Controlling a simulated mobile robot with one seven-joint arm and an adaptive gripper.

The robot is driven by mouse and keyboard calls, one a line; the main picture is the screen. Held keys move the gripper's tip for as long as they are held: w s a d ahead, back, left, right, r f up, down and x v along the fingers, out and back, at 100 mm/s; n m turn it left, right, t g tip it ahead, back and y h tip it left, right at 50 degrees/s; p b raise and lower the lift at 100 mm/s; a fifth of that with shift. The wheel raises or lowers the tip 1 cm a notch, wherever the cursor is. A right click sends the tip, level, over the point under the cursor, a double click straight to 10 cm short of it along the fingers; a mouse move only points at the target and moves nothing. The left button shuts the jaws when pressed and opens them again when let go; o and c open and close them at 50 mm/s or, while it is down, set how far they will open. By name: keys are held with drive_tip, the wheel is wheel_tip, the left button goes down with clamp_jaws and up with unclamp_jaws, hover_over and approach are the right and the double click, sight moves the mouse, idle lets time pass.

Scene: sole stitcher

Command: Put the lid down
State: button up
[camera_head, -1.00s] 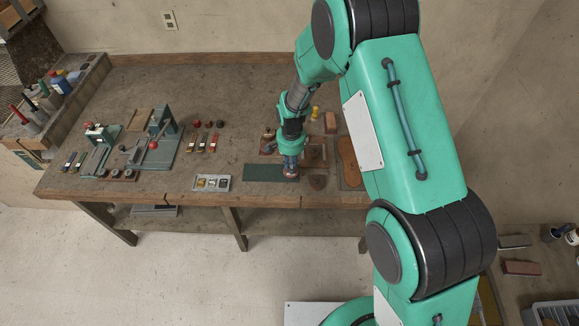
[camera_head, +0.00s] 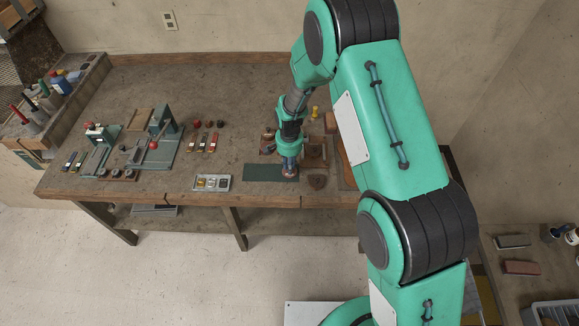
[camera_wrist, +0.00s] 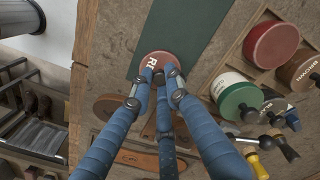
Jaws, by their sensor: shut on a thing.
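My gripper (camera_wrist: 156,82) is shut on a round reddish-brown lid (camera_wrist: 152,62) with white letters, partly hidden by the three fingers. The lid is over the end of the dark green mat (camera_wrist: 190,25). I cannot tell whether it touches the mat. In the head view my gripper (camera_head: 289,170) is at the right part of the same mat (camera_head: 258,172), near the bench's front edge. In the wrist view a red-topped tin (camera_wrist: 270,43), a brown tin (camera_wrist: 302,68) and a white tin with a green rim (camera_wrist: 235,95) stand to the right.
A small tray (camera_head: 211,183) with compartments lies left of the mat. A green machine (camera_head: 160,130) and several small colored items stand farther left on the bench (camera_head: 230,90). Leather pieces (camera_wrist: 130,108) and small tools (camera_wrist: 275,145) lie near the gripper. The bench's back middle is clear.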

drive_tip(key=shift+f, duration=0.2)
drive_tip(key=shift+f, duration=0.2)
drive_tip(key=o, duration=0.8)
drive_tip(key=shift+r, duration=0.2)
wheel_tip(320, 180, up, 12)
idle(0.4)
idle(0.5)
drive_tip(key=shift+r, duration=0.1)
